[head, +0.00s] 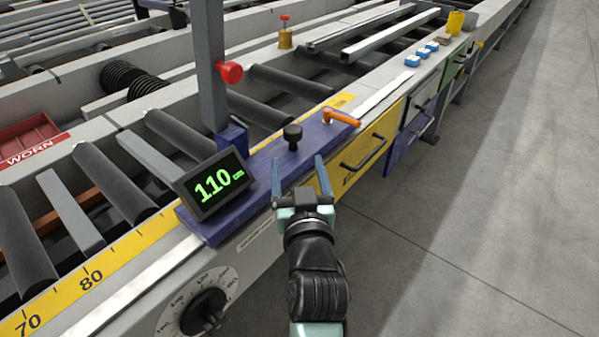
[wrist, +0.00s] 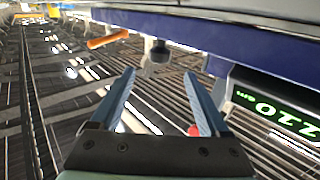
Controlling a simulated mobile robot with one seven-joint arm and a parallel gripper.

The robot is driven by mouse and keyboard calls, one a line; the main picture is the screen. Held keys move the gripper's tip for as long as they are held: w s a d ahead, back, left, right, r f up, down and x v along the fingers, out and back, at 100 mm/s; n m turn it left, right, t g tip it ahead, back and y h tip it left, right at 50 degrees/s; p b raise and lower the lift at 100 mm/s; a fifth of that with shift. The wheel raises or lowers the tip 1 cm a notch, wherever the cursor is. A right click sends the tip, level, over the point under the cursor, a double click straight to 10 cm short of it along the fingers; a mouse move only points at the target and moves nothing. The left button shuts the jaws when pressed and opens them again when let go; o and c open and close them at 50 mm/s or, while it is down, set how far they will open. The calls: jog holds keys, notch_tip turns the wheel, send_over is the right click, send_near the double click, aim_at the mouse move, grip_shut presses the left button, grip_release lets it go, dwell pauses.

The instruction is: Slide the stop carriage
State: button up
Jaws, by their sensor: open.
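The stop carriage (head: 262,165) is a purple-blue plate on the table's front rail. It bears a black knob (head: 292,136), an orange lever (head: 342,118) at its right end and a tilted display (head: 215,184) reading 110 cm in green. My gripper (head: 298,168) is open and empty at the carriage's front side, with its fingertips towards the knob. In the wrist view the knob (wrist: 158,50) lies beyond the gap between the fingertips (wrist: 158,73), apart from them. The orange lever (wrist: 107,39) is to its left and the display (wrist: 275,108) to its right.
A grey post (head: 211,70) with a red knob (head: 229,72) rises behind the display. A yellow scale (head: 92,275) runs along the rail at lower left. A yellow drawer (head: 365,150) with a black handle and a dial (head: 208,305) are on the front. The floor at right is clear.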

jog(key=shift+s+d, duration=0.15)
jog(key=shift+s, duration=0.9)
jog(key=s+r+t, duration=0.2)
jog(key=r, duration=0.9)
jog(key=s+r+t, duration=0.2)
jog(key=r+t, duration=0.1)
jog(key=r, duration=0.8)
jog(key=s+r+m+t+h+p, duration=0.1)
jog(key=s+r+t, duration=0.1)
jog(key=s+r, duration=0.65)
jog(key=s+r+m+t+h+p, duration=0.1)
jog(key=s+r+t+p, duration=0.3)
jog(key=r, duration=0.8)
notch_tip(320, 180, up, 23)
jog(key=g+p, duration=0.1)
jog(key=p, duration=1.9)
jog(key=shift+s+d+f+n, duration=0.2)
jog(key=shift+s+d+n, duration=0.1)
jog(key=shift+d, duration=0.1)
jog(key=shift+f, duration=0.1)
